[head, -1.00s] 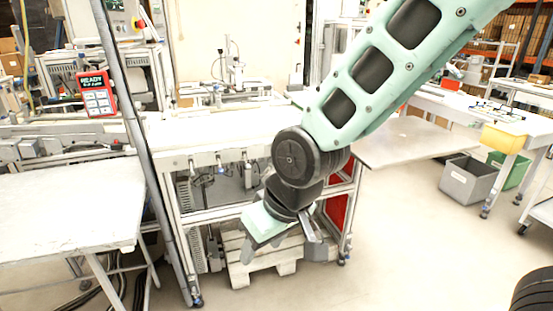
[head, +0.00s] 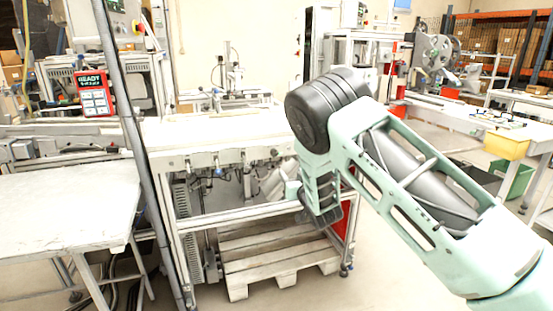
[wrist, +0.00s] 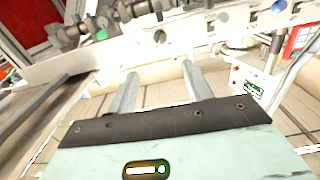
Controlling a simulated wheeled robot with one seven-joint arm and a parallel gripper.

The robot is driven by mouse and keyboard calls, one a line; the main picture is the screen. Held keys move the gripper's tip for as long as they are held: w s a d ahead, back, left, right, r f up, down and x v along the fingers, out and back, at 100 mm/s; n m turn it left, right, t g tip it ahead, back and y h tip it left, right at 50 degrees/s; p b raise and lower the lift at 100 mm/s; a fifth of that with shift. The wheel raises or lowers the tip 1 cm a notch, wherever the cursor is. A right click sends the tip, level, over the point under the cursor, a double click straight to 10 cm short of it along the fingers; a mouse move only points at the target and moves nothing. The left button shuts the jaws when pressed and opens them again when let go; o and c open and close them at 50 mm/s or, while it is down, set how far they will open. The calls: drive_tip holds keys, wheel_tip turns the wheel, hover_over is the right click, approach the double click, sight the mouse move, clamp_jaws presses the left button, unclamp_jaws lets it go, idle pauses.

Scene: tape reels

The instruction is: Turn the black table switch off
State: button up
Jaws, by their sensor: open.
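Several small switch knobs sit along the front rail of the white work table. Which is the black table switch is hard to tell at this size. My gripper (wrist: 160,76) is open and empty, its two fingers pointing towards the rail, apart from the knobs. In the head view my gripper (head: 274,180) is just below the table's front edge, partly hidden by my arm.
The white work table (head: 215,128) stands on a metal frame with a wooden pallet (head: 275,262) beneath. A grey side table (head: 60,205) and a slanted pole (head: 130,125) are at left. A red READY device (head: 94,93) hangs behind. Floor at front right is partly behind my arm.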

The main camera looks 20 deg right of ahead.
sight(276, 155)
drive_tip(key=w+p, duration=0.1)
drive_tip(key=w, duration=1.5)
drive_tip(key=shift+w, duration=0.2)
drive_tip(key=c, duration=1)
